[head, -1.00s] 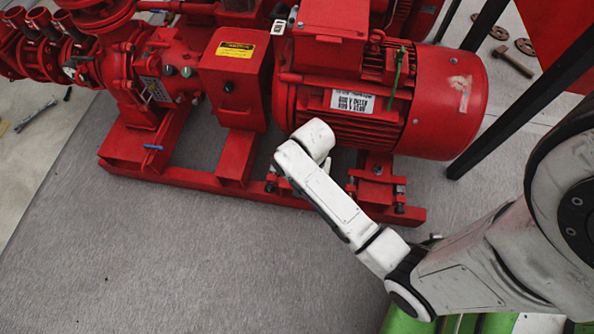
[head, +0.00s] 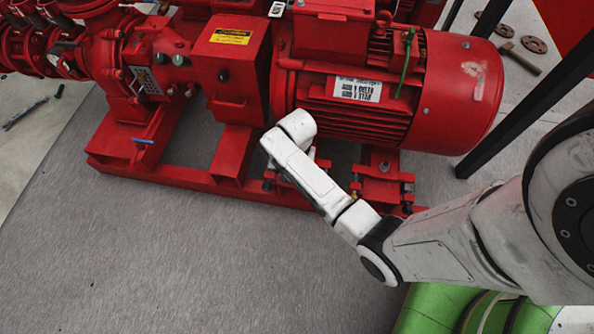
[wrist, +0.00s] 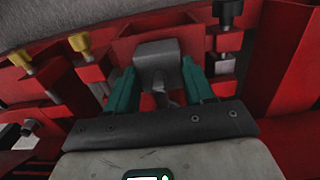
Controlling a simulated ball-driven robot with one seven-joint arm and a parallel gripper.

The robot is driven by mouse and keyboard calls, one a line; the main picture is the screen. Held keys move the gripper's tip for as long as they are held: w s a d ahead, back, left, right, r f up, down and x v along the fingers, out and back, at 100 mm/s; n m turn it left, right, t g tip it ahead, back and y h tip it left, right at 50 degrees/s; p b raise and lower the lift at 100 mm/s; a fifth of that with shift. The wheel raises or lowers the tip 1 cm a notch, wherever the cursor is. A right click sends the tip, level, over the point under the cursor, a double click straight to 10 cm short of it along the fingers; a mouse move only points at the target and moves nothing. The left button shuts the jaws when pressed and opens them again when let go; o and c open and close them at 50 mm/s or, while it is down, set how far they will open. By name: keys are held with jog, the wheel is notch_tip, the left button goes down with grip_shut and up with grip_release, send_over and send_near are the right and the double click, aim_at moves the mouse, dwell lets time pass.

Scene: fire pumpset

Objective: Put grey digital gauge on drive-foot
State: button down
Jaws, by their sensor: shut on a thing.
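The grey digital gauge (wrist: 157,52) is a small block between the teal fingers of my gripper (wrist: 158,74) in the wrist view. The fingers are shut on it from both sides. Its display does not show. Red metal of the pump base lies just beyond it; I cannot tell whether the gauge touches it. In the head view my arm's white end hides the gripper and gauge, beside the motor's lower left edge. A red foot bracket (head: 383,185) stands under the motor, right of my wrist; I cannot tell whether it is the drive-foot.
The red motor (head: 400,95) and the pump's base rail (head: 185,180) are close to my arm. Yellow knobs (wrist: 79,46) and a black knob (wrist: 228,13) stand up near the gripper. The grey floor (head: 180,270) in front is clear.

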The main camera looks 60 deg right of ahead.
jog(key=shift+w+f, duration=0.1)
jog(key=shift+c, duration=2.1)
grip_release()
notch_tip(320, 180, up, 12)
jog(key=p, duration=0.6)
jog(key=shift+f, duration=0.1)
jog(key=s+a+r+n, duration=0.4)
jog(key=s+a+n, duration=0.1)
jog(key=s+n, duration=0.1)
jog(key=s+a+r+n+t, duration=0.1)
jog(key=s+a+r+n, duration=0.3)
jog(key=s+a+n, duration=0.2)
jog(key=shift+s+a+n, duration=0.2)
jog(key=shift+s+n, duration=0.6)
jog(key=shift+s, duration=0.15)
